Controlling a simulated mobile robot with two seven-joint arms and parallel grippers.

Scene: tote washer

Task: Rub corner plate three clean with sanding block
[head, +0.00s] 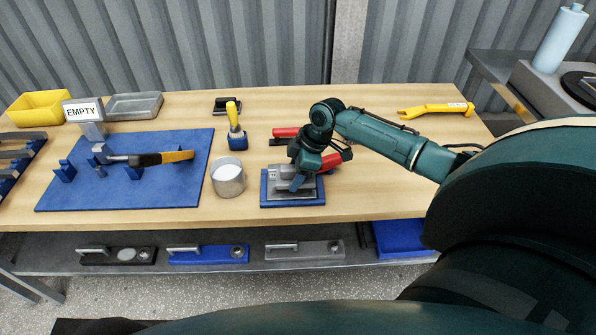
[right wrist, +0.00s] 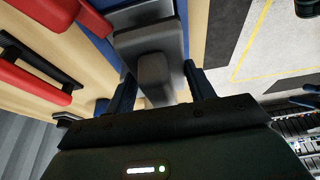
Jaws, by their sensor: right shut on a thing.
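A metal plate (head: 307,193) lies on a blue base (head: 293,203) near the front edge of the bench; I cannot read a number on it. A grey sanding block (head: 281,172) sits over the plate, and its upright grip (right wrist: 152,75) shows in the right wrist view. My right gripper (head: 294,180) is shut on this grip, with one finger on each side; it also shows in the right wrist view (right wrist: 158,88). The block hides much of the plate, so its surface state is unclear. My left gripper is not in view.
Red-handled tools (head: 286,132) lie close behind the plate. A round tin (head: 228,180) stands left of it, with a yellow-handled scraper (head: 234,117) behind. A blue mat (head: 120,190) holds a hammer (head: 150,158). The bench right of the plate is clear up to a yellow bar (head: 437,110).

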